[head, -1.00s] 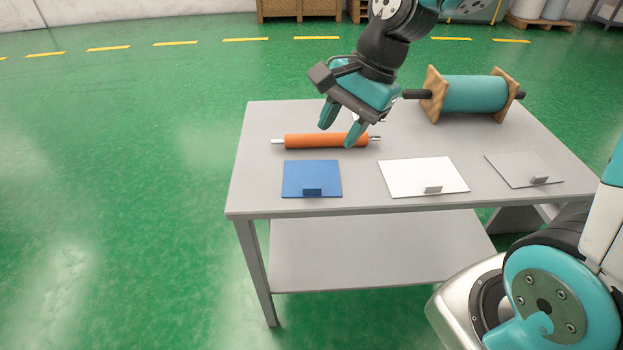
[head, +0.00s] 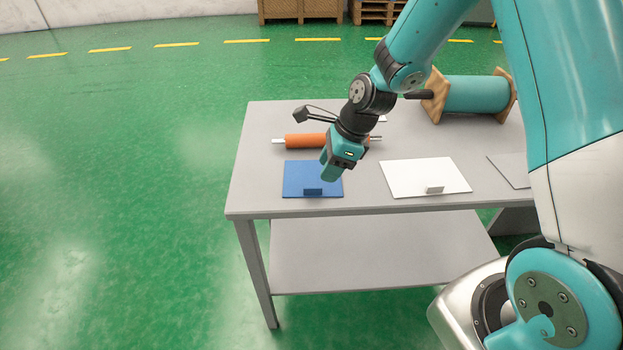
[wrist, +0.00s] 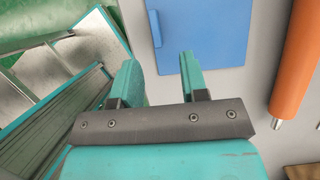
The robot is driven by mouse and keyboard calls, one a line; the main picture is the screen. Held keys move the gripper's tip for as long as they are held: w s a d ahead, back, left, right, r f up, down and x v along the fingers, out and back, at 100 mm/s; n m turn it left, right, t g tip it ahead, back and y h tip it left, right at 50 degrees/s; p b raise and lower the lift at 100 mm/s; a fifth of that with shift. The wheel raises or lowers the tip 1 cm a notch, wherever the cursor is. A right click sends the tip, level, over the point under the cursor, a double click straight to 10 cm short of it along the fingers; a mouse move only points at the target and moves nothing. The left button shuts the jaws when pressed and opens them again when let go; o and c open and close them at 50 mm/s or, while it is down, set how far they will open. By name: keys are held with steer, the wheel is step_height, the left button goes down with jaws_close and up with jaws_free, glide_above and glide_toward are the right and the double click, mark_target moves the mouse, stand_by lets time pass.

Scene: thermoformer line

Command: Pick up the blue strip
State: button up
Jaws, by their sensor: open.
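The blue strip (head: 297,175) is a flat blue sheet with a small raised block (head: 313,192) at its near edge. It lies on the left front of the grey table. In the wrist view the blue strip (wrist: 205,35) is at the top, ahead of the fingers. My gripper (head: 331,170) hangs over the right side of the blue strip in the head view and hides part of it. In the wrist view my gripper (wrist: 160,78) has its two fingers apart, with nothing between them.
An orange roller (head: 305,141) lies behind the blue strip; it also shows in the wrist view (wrist: 298,65). A white sheet (head: 425,174) and a grey sheet (head: 510,170) lie to the right. A teal roll (head: 475,94) on wooden end plates stands at the back right of the table (head: 262,120).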

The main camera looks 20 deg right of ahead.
mark_target(317, 187)
steer(key=shift+x, duration=3)
steer(key=shift+s+a, duration=0.15)
jaws_close()
